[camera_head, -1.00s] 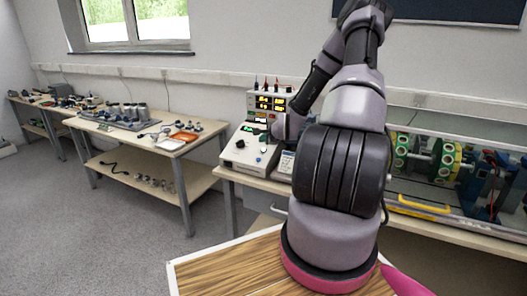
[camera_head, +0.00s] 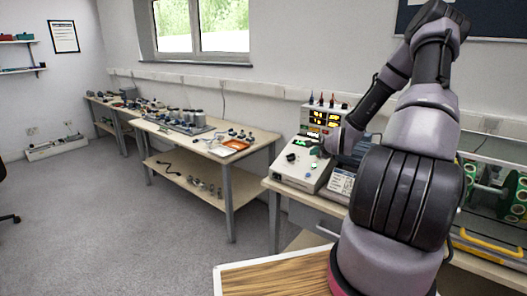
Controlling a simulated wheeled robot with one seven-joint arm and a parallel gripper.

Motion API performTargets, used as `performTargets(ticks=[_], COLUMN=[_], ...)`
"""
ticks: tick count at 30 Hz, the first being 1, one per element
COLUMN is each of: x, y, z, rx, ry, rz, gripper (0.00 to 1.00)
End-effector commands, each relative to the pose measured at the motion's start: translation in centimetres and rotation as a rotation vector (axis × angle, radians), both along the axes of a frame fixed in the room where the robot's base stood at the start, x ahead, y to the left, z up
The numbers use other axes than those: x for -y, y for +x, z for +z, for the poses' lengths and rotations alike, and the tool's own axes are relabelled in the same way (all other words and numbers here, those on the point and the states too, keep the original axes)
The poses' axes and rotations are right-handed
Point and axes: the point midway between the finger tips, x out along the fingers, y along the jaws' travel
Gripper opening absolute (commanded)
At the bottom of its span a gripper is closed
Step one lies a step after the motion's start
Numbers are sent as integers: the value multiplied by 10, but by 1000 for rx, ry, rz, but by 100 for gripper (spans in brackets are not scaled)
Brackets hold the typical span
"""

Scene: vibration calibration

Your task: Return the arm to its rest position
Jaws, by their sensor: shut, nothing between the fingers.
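My arm rises on the right side of the view, bends at the top and reaches down to the control unit (camera_head: 297,176). The unit is a pale box with a sloped panel, knobs and lit yellow and green displays. My gripper (camera_head: 317,151) is small and dark at the end of the arm, in front of the unit's panel. It is shut and holds nothing. I cannot tell whether it touches the panel.
A rig with green-ringed discs (camera_head: 487,195) and a yellow handle (camera_head: 490,245) is at the right, partly behind my arm.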

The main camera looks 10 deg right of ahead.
Motion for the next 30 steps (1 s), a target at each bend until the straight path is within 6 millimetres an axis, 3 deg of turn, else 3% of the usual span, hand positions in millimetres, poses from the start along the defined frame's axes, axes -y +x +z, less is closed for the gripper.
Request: performTargets(ticks=[5,14,23,30], x=[-8,-43,-85,-124], y=[-3,-37,-107,-187], z=[15,101,204,278], rx=[-34,-200,-311,-330], ry=[-75,-446,-741,-882], rz=[58,322,545,711], gripper=[0,0,0,0])
